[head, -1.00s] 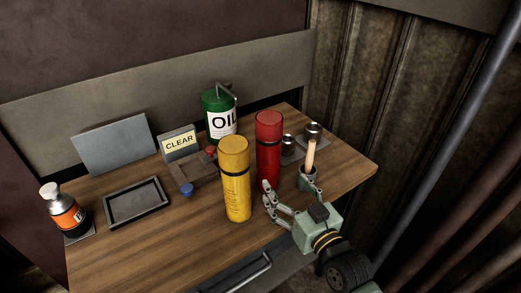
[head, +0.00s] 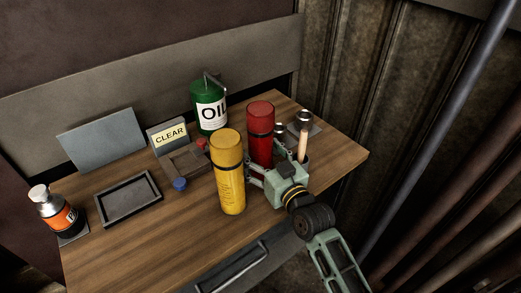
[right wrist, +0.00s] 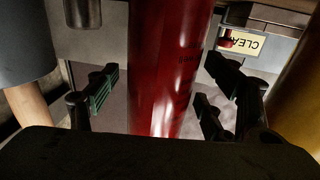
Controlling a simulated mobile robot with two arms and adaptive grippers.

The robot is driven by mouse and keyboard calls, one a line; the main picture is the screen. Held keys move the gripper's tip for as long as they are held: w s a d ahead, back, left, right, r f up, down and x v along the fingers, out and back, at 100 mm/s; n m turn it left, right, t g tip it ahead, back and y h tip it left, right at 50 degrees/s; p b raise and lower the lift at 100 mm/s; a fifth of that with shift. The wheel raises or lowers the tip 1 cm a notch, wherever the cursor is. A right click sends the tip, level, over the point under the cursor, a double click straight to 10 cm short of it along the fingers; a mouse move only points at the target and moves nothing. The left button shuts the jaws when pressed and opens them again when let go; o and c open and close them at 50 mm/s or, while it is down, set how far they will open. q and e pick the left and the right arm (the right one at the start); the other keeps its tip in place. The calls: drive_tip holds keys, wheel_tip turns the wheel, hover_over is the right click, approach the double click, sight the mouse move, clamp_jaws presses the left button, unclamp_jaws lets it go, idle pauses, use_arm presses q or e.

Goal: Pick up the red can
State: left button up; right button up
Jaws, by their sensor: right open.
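The red can (head: 260,120) stands upright on the wooden table (head: 150,243), behind and to the right of the yellow can (head: 228,175). My right gripper (head: 266,168) is at the red can's front side, low down, and hides its lower part in the head view. In the right wrist view the red can (right wrist: 168,65) stands between the open fingers of the right gripper (right wrist: 150,95), with a gap visible on the left side. Whether a finger touches it on the right I cannot tell. My left gripper is not in view.
The yellow can stands close to the right gripper's left side. A wooden-handled hammer (head: 303,140) stands close on its right. A green oil can (head: 210,105) is behind. A grey tray (head: 128,218) and an orange-black bottle (head: 58,215) are at the left.

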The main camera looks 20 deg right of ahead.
drive_tip(key=c, duration=1.5)
drive_tip(key=shift+r, duration=0.1)
drive_tip(key=shift+c, duration=0.7)
